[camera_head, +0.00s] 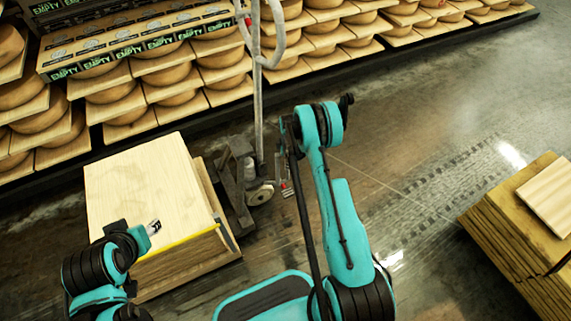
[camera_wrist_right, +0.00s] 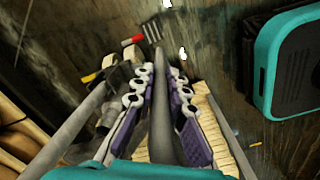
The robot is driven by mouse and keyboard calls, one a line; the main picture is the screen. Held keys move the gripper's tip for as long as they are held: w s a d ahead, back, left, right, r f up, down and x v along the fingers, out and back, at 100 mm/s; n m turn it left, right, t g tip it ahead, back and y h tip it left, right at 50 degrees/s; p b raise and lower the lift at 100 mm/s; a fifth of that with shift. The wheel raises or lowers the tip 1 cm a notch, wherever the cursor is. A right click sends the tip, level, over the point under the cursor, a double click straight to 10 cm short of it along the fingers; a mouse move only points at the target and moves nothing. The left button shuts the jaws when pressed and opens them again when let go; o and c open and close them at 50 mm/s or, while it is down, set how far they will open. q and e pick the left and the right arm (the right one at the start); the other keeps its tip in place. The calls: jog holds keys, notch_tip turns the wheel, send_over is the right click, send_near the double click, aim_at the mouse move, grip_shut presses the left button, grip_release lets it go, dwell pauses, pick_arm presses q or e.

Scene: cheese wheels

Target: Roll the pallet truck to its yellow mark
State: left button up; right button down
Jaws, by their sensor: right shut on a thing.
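The pallet truck (camera_head: 259,125) stands upright left of centre in the head view, with a tall grey handle post, a looped top and a small wheel low down. My right gripper (camera_wrist_right: 160,70) is shut on its grey handle bar (camera_wrist_right: 163,110), with purple-padded fingers on either side. In the head view my teal right arm reaches up beside the post and hides part of the gripper. My left gripper (camera_head: 153,227) is over the near left of a pale board stack; its jaw opening is too small to tell. I cannot make out a yellow floor mark for certain.
The pale board stack (camera_head: 135,170) with a yellow line on its near edge stands beside the truck. Shelves of cheese wheels (camera_head: 220,75) line the back. Another board stack (camera_head: 510,240) stands at the right. The floor (camera_head: 430,130) between is open.

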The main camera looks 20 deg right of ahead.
jog(key=shift+d, duration=0.4)
jog(key=c, duration=1.5)
grip_release()
jog(key=shift+c, duration=0.2)
jog(key=shift+a, duration=0.1)
notch_tip(320, 180, up, 12)
